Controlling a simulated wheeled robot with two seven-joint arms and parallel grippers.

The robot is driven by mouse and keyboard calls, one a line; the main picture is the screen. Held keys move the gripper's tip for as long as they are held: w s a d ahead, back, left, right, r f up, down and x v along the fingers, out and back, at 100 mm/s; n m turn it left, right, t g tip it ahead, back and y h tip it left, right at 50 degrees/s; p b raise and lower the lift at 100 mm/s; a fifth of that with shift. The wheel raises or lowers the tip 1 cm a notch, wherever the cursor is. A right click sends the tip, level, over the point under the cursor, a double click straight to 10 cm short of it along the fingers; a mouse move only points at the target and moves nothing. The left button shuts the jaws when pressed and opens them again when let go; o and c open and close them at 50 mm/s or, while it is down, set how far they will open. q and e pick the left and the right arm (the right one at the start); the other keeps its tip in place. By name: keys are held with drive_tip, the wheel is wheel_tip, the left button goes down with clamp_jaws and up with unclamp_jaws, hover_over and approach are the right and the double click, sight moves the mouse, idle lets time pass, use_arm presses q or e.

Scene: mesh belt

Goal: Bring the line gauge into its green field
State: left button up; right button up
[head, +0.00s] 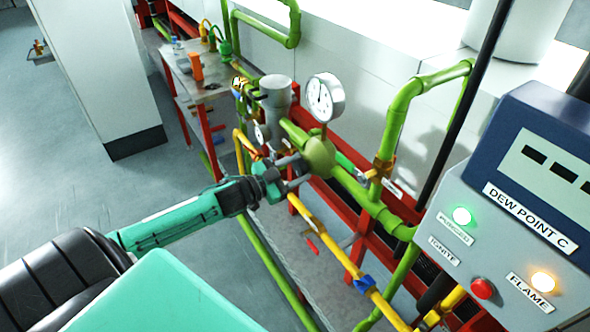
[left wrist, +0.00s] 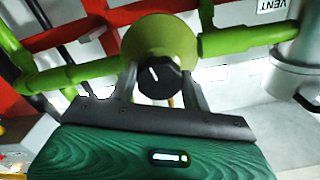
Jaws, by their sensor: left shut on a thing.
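The likely line gauge (head: 325,97), a round white dial, stands on top of the green regulator body (head: 319,155) in the head view. Its needle and any green field are too small to read. My left gripper (head: 285,176) reaches the front of the regulator from the left. In the left wrist view its fingers (left wrist: 158,92) are shut around a black knob (left wrist: 159,75) with a white mark, on the round green body (left wrist: 160,38). The gauge face does not show in the left wrist view. My right gripper is in neither view.
A control panel (head: 478,195) labelled DEW POINT C stands at the right, with a lit green lamp (head: 462,215), a red button (head: 482,289) and a lit amber lamp (head: 542,282). Green and yellow pipes surround the regulator. A smaller dial (head: 262,132) sits behind. Open floor lies left.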

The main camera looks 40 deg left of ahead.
use_arm(q)
drive_tip(key=o, duration=1)
drive_tip(key=shift+s, duration=0.1)
drive_tip(key=shift+s+a+f, duration=0.15)
drive_tip(key=shift+s+a, duration=0.1)
drive_tip(key=shift+s, duration=0.35)
drive_tip(key=shift+b+v, duration=1.1)
drive_tip(key=shift+v, duration=5.1)
